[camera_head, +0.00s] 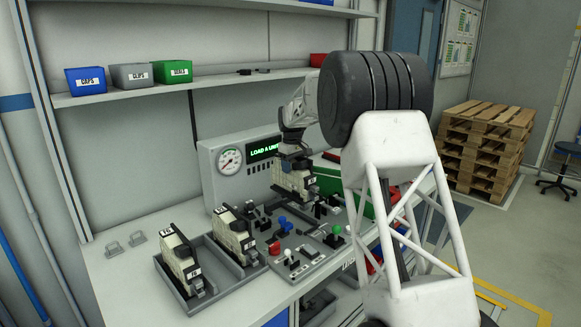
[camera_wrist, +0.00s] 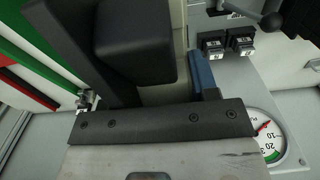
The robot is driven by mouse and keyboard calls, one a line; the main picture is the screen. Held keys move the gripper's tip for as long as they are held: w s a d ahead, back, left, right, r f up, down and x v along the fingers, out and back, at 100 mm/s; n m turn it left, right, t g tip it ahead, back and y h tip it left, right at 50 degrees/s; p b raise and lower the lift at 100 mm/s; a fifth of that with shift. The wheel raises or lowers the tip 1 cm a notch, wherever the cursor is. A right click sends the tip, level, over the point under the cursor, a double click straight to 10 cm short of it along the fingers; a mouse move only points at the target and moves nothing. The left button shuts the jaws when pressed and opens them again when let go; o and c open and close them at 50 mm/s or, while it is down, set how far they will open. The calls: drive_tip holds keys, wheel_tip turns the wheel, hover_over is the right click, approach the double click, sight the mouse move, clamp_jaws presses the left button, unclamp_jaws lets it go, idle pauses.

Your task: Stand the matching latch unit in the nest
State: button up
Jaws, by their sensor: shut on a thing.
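My gripper (camera_head: 292,150) is shut on a cream and black latch unit (camera_head: 298,181) and holds it roughly upright at the back of the fixture panel, in front of the grey gauge box. In the wrist view, dark gripper parts and the unit (camera_wrist: 180,100) fill the middle, so its label is not readable. Two similar latch units stand tilted in a grey tray: one at the left (camera_head: 184,262) and one at the right (camera_head: 236,234). The nest is not clearly visible; the held unit and my arm cover that area. I cannot tell whether the held unit touches anything below.
The grey box (camera_head: 208,153) has a gauge (camera_head: 230,160) and a green display reading "LOAD A UNI…". The panel carries a blue knob (camera_head: 284,225), a red button (camera_head: 274,248) and a green knob (camera_head: 336,230). Labelled bins (camera_head: 131,76) sit on the shelf.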

sight(292, 174)
drive_tip(key=shift+f, duration=0.15)
drive_tip(key=shift+f, duration=5.65)
drive_tip(key=o, duration=1.5)
drive_tip(key=shift+o, duration=0.2)
drive_tip(key=shift+f, duration=0.1)
drive_tip(key=shift+r, duration=3.95)
